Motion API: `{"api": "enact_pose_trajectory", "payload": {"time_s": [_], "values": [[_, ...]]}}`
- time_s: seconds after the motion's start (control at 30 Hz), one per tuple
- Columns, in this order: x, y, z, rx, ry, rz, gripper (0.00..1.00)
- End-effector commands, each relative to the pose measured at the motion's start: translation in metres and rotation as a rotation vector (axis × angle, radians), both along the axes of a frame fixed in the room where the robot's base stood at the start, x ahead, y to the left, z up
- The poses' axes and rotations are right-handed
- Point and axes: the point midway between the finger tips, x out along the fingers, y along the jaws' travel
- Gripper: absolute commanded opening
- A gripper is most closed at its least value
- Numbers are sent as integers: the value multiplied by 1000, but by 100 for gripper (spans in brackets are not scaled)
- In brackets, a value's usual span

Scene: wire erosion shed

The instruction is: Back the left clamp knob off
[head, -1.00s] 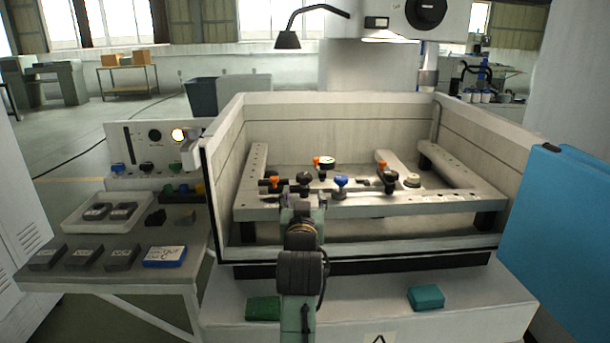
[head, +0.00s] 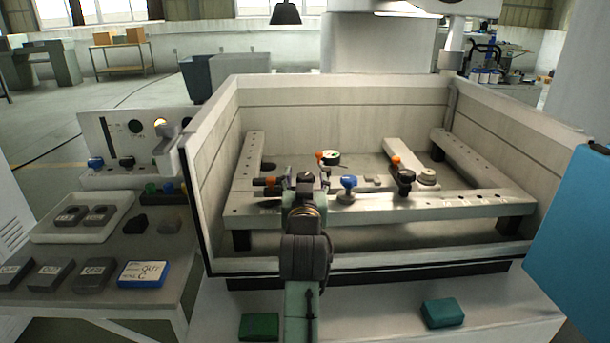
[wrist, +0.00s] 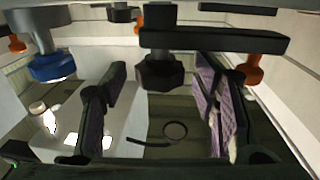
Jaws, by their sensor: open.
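The left clamp is a dark bar with an orange end (head: 269,182) at the front left of the machine's work frame. Its black lobed knob (wrist: 160,73) shows in the wrist view under the dark bar (wrist: 215,40), which has an orange part (wrist: 254,69) at its right end. My gripper (head: 307,180) is at this clamp in the head view and largely hides it. In the wrist view its fingers (wrist: 161,88) are open, with purple-grey pads on either side of the knob. Gaps show on both sides, and I see no contact.
A blue knob (head: 348,183) stands close to the right of my gripper. Farther right is the right clamp (head: 404,177), and behind is a round dial (head: 331,158). Tank walls (head: 340,118) surround the frame (head: 470,205). A side table with blocks (head: 143,274) is at left.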

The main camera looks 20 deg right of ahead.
Motion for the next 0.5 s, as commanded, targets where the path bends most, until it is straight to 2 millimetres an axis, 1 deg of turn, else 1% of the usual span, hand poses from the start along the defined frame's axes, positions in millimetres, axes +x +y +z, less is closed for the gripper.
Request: {"api": "enact_pose_trajectory", "payload": {"time_s": [0.23,0.5], "values": [[0,0,0,0,0,0,54],[0,0,0,0,0,0,36]]}}
